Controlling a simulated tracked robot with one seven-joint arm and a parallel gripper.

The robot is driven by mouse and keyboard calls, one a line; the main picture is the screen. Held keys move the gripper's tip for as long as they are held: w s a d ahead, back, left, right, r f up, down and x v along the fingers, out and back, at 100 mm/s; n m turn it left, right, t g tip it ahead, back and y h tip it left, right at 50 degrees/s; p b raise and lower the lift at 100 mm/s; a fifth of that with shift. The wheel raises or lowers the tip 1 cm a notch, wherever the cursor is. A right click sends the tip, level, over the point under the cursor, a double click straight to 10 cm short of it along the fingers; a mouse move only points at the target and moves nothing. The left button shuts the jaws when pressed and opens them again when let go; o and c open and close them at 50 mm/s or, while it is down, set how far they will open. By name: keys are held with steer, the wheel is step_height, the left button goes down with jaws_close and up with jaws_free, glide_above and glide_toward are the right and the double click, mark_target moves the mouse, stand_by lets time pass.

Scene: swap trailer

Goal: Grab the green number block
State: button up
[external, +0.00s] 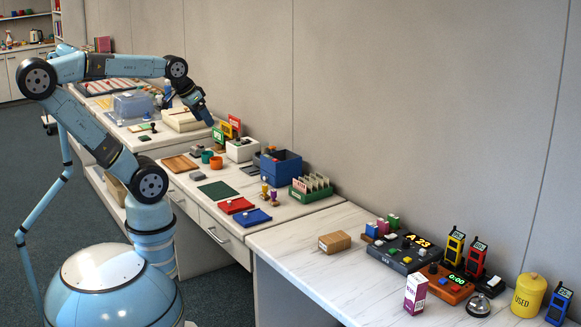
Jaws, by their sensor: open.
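A green block (218,135) with a pale marking on its face stands at the front of a row with yellow and red ones on the back table; the marking is too small to read. My gripper (209,122) is open, pointing down, just up and left of this block in the picture. I cannot tell whether it touches the block, and the fingertips are hard to make out.
A yellow block (227,129) and a red block (236,122) stand close behind the green one. A white box (241,150) is just in front, with a blue bin (279,168) to the right. A cream case (183,120) lies left of my gripper.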

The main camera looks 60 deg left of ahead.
steer(key=w+d+f+m+t+h, duration=0.1)
steer(key=w+d+f+t+h, duration=0.1)
steer(key=w+d, duration=1.2)
steer(key=w+d+f+t+h, duration=0.1)
steer(key=w+d+f+h, duration=0.1)
steer(key=w+d, duration=1.15)
steer(key=w+d+f+t, duration=0.1)
steer(key=w+d+f, duration=0.1)
steer(key=w+f, duration=0.5)
steer(key=n+t+y, duration=0.1)
steer(key=t+y, duration=0.2)
steer(key=y, duration=0.1)
glide_toward(393, 217)
steer(key=x, duration=1.1)
steer(key=shift+a, duration=0.15)
steer(key=shift+c, duration=0.4)
